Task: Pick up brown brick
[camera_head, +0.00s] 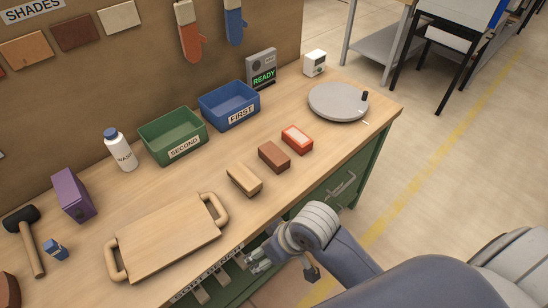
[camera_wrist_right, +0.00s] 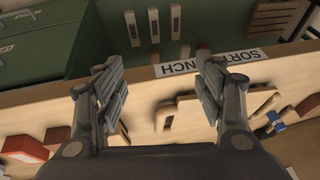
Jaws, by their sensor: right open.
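The brown brick (camera_head: 274,157) lies on the wooden bench, between a tan brick (camera_head: 244,181) and an orange-red brick with a pale face (camera_head: 297,139). It also shows in the right wrist view (camera_wrist_right: 56,137), at the lower left beside the orange-red brick (camera_wrist_right: 24,149). My right gripper (camera_head: 256,262) is open and empty at the bench's front edge, apart from the brick and nearer the camera. In the right wrist view its spread fingers (camera_wrist_right: 160,80) have nothing between them. My left gripper is not in view.
A wooden tray with handles (camera_head: 165,240) lies left of the tan brick. Green (camera_head: 172,136) and blue (camera_head: 229,105) bins stand behind the bricks. A grey turntable (camera_head: 338,101) stands at the right. A purple box (camera_head: 73,195) and a mallet (camera_head: 24,240) lie left.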

